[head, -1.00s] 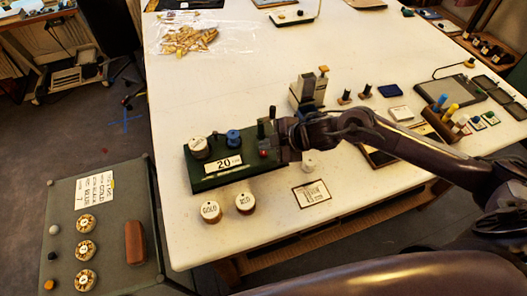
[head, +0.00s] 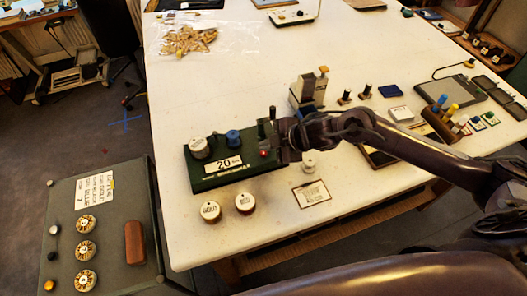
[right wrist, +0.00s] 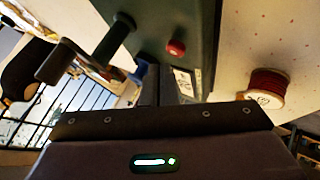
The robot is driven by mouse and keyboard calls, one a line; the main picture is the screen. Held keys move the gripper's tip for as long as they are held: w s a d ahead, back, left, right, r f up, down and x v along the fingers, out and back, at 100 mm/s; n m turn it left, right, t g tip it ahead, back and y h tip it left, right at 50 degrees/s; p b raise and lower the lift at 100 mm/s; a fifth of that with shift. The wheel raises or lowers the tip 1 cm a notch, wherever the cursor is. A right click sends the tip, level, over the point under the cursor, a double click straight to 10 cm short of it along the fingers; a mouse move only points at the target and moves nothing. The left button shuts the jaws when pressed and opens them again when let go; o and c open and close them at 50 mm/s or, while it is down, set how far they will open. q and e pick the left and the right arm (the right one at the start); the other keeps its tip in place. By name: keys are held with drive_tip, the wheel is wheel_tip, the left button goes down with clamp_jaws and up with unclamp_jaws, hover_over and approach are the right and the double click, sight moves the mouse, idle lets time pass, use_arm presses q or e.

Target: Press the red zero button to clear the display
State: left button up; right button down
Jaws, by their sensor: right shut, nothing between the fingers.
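The red zero button (head: 263,153) is a small red knob on the right part of a dark green device (head: 215,180) on the white table. It also shows as a round red cap in the right wrist view (right wrist: 176,47). The device's display (head: 223,164) reads 20. My right gripper (head: 276,138) is shut and empty, right beside the red button and a black post (head: 261,128). In the right wrist view, my fingertips (right wrist: 168,80) are below the button in the picture and look apart from it. My left gripper is not in view.
Two labelled round spools (head: 210,211) (head: 244,203) and a card (head: 311,193) lie in front. A white-and-blue instrument (head: 308,92) stands behind my gripper. The table's left middle is clear.

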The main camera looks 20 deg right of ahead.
drive_tip(key=shift+f, duration=0.2)
idle(0.4)
drive_tip(key=shift+f, duration=0.25)
drive_tip(key=shift+f+b, duration=0.5)
drive_tip(key=shift+b, duration=0.05)
idle(0.5)
idle(0.3)
drive_tip(key=shift+r+p, duration=0.9)
drive_tip(key=shift+r, duration=0.1)
wheel_tip(320, 180, up, 5)
drive_tip(key=p, duration=0.4)
drive_tip(key=shift+p, duration=0.3)
